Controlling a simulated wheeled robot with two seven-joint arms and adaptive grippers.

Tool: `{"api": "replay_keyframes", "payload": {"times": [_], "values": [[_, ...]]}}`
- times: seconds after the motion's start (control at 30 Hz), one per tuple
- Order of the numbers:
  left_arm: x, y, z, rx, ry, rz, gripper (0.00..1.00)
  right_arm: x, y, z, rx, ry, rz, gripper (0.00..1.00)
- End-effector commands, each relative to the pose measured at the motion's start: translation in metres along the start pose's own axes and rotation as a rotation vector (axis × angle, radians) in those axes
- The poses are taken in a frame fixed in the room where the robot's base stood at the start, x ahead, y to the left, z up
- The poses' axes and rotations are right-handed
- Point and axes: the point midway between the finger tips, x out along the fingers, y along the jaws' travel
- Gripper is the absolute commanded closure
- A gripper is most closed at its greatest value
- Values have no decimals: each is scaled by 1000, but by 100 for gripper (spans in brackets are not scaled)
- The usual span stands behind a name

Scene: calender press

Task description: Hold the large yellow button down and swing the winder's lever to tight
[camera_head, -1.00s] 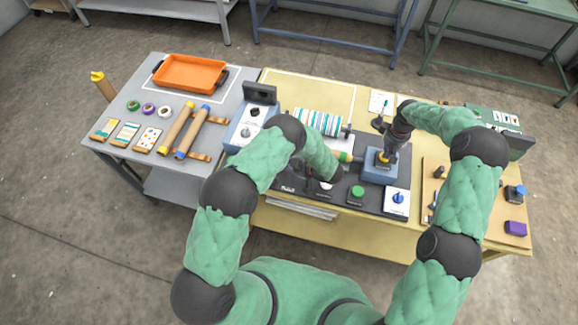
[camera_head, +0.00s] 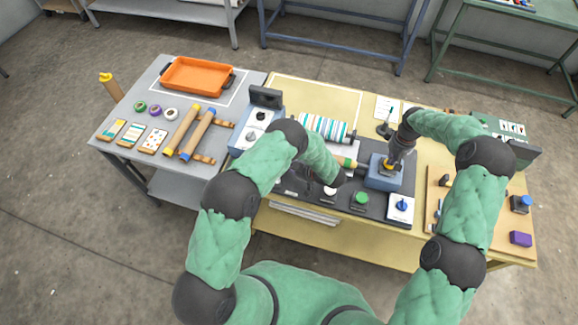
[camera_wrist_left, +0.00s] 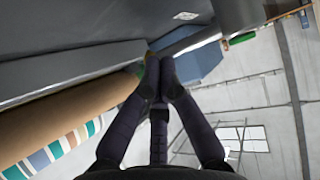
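The large yellow button (camera_head: 386,168) is on a blue box (camera_head: 384,179) at the middle right of the bench. My right gripper (camera_head: 391,163) points down onto it and appears to touch it; its finger opening is too small to tell. My left gripper is hidden behind its forearm in the head view. In the left wrist view, its fingertips (camera_wrist_left: 159,74) are together beside the end of a brown tube (camera_wrist_left: 75,112), with nothing clearly held. The blue box (camera_wrist_left: 199,62) lies beyond them. A striped roll (camera_head: 323,127) sits on the winder. I cannot clearly make out the lever.
A green button (camera_head: 361,199) and a blue knob on a white plate (camera_head: 401,208) are near the bench's front. A grey side table carries an orange tray (camera_head: 197,75) and rolls. A board with a purple block (camera_head: 521,239) lies at right.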

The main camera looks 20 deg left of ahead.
Motion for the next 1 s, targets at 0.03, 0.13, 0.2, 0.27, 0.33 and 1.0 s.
{"api": "replay_keyframes", "payload": {"times": [0.03, 0.13, 0.2, 0.27, 0.33, 1.0], "values": [[2, -1, 0, -1, 1, -3, 100, 10, -5, 8, -4, -23, -12, 100], [2, -4, 0, 0, 1, -4, 100, 10, -5, 8, -4, -23, -12, 100], [1, -8, 0, 0, 1, -5, 100, 10, -5, 8, -4, -23, -12, 100], [1, -10, 1, 0, 1, -5, 100, 10, -5, 8, -4, -23, -12, 100], [1, -14, 1, 1, 1, -6, 100, 10, -4, 8, -3, -23, -11, 100], [-70, 9, -4, -7, 5, 8, 100, 10, -5, 7, -3, -21, -12, 100]]}}
